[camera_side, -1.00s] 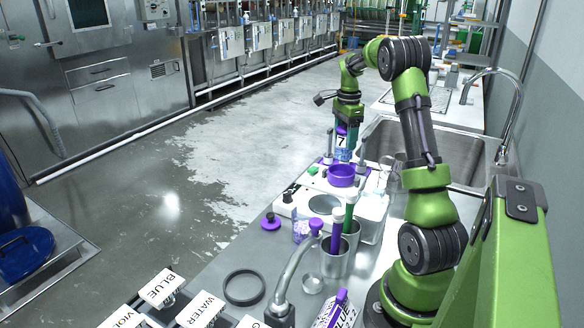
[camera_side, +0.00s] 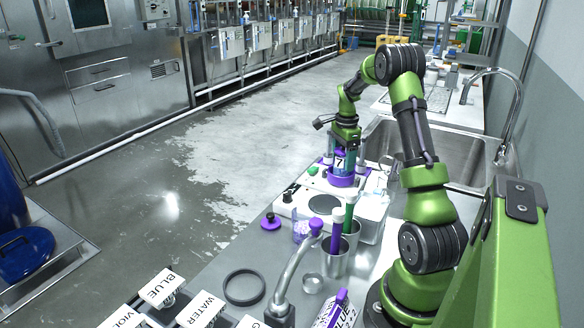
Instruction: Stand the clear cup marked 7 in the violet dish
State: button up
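The clear cup marked 7 (camera_side: 340,163) is upright, with a white label, a dark 7 and violet at its top. My gripper (camera_side: 345,156) is shut on it from above, one finger on each side. The violet dish (camera_side: 341,181) is directly under the cup. The cup's lower end is at or within the dish's rim; I cannot tell whether it touches the dish's bottom. The fingers partly hide the cup's sides.
A white hotplate-like unit (camera_side: 291,209) stands in front of the dish. Metal beakers (camera_side: 334,264) holding violet and green tools stand nearer the camera. A violet knobbed lid (camera_side: 270,222) and a black ring (camera_side: 244,287) lie on the bench. The sink (camera_side: 385,140) is behind right.

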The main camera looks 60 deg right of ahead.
jog(key=shift+o, duration=1.2)
